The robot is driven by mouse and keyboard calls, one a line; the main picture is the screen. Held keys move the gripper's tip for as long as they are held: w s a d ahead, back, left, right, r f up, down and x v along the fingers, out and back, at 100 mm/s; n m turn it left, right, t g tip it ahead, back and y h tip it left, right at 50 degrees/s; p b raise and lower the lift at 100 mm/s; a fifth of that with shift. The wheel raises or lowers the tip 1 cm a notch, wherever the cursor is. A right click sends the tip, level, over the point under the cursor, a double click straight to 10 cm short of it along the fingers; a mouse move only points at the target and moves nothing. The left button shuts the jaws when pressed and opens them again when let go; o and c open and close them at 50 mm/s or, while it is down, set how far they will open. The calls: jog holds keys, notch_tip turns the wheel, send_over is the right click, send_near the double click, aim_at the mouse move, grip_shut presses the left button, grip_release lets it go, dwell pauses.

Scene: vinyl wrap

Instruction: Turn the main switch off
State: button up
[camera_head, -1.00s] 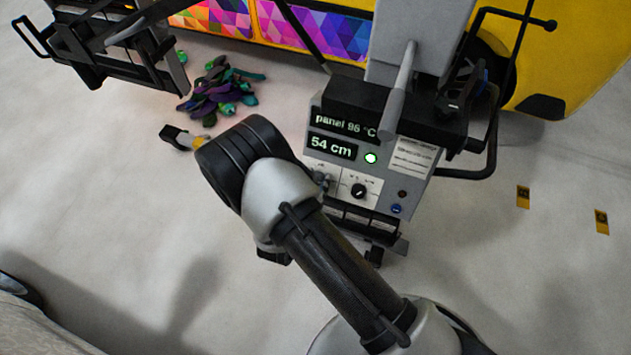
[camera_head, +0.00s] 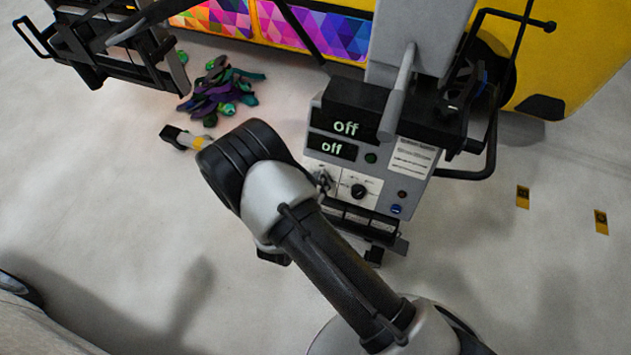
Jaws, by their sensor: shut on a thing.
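The grey control box (camera_head: 313,165) stands under the lamp column. Both its displays (camera_head: 346,128) read "off", and the round indicator (camera_head: 370,158) is dark green and unlit. A black rotary knob (camera_head: 358,191) sits to the right on a white plate. A blue button (camera_head: 397,209) is at the lower right.
A black-and-grey tool with a yellow band (camera_head: 185,139) lies left of my elbow. Dark vinyl scraps (camera_head: 221,90) are piled on the floor behind it. A yellow vehicle (camera_head: 580,50) stands at the back. Floor at the right is mostly clear.

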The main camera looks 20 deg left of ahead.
jog(key=n+p, duration=0.1)
jog(key=n, duration=1)
jog(key=shift+n, duration=0.4)
dwell(0.3)
jog(key=o, duration=1.1)
jog(key=v, duration=1.2)
jog(key=shift+f, duration=0.1)
